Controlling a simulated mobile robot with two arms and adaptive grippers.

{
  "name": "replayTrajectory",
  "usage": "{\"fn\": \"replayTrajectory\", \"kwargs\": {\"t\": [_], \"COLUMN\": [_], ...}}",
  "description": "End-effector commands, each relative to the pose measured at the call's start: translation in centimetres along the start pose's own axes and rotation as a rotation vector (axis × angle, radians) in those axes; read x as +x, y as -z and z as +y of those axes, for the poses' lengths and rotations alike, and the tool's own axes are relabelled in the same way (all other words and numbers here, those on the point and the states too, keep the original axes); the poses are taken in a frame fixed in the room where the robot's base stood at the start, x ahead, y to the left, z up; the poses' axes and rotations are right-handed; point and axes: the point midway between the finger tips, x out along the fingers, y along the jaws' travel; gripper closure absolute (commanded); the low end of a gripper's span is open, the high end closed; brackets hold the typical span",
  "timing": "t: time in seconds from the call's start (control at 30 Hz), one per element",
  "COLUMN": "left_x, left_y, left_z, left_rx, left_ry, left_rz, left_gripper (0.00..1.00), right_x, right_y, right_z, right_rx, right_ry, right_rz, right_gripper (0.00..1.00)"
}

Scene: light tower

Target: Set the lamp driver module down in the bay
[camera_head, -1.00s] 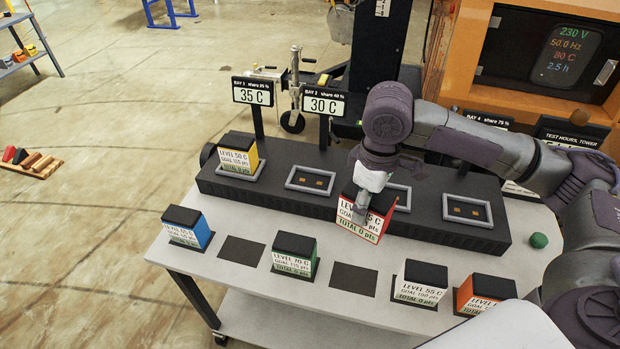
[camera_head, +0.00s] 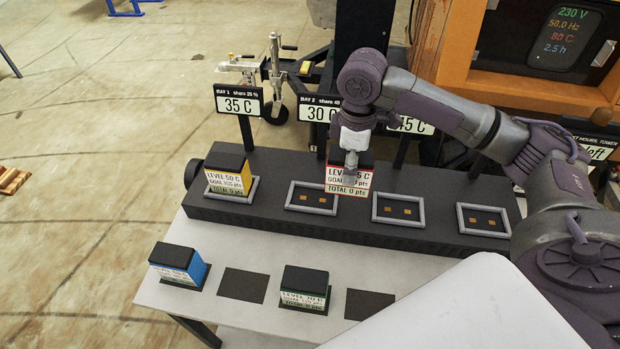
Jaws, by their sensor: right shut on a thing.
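My right gripper (camera_head: 350,165) is shut on a lamp driver module (camera_head: 347,181), a dark-topped block with a red-edged label reading LEVEL and TOTAL 0 pts. It holds the module upright above the black bay rack (camera_head: 270,226), between the second bay (camera_head: 312,212) and the third bay (camera_head: 398,222). The second, third and fourth bay (camera_head: 484,232) are empty, with grey frames and small gold contacts. The first bay holds a yellow module (camera_head: 228,172). My left gripper is not in view.
On the grey table (camera_head: 235,245) in front stand a blue module (camera_head: 180,266) and a green module (camera_head: 304,290). Between and beside them lie empty dark pads (camera_head: 243,285). Bay signs (camera_head: 239,102) stand behind the rack. An orange cabinet with a screen (camera_head: 556,40) is at the back right.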

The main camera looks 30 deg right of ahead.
Motion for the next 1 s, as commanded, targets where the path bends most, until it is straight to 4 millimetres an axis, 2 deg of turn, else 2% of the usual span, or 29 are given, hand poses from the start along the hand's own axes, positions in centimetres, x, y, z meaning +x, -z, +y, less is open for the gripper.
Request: {"fn": "replayTrajectory", "kwargs": {"t": [0.03,0.1,0.2,0.3,0.4,0.63,0.8,1.0], "left_x": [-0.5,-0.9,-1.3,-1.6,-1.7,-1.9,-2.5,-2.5], "left_y": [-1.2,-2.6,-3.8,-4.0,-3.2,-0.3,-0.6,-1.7], "left_z": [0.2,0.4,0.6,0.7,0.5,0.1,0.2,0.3], "left_rx": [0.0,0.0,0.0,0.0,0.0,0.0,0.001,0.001], "left_ry": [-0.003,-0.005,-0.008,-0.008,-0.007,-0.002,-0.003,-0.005], "left_rz": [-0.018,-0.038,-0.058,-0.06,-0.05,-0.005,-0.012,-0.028], "left_gripper": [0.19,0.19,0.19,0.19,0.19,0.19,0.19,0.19], "right_x": [0.4,1.3,2.6,3.7,4.4,6.0,8.3,9.0], "right_y": [1.4,2.8,4.9,6.5,7.6,8.2,8.2,8.2], "right_z": [0.3,0.7,1.3,1.8,2.2,2.4,2.4,2.4], "right_rx": [-0.002,-0.001,0.0,0.0,0.001,0.002,0.001,-0.001], "right_ry": [0.002,0.002,0.001,-0.001,-0.001,0.0,-0.001,-0.003], "right_rz": [0.005,0.003,0.003,0.002,0.003,0.0,0.0,0.003], "right_gripper": [1.0,1.0,1.0,1.0,1.0,1.0,1.0,1.0]}}
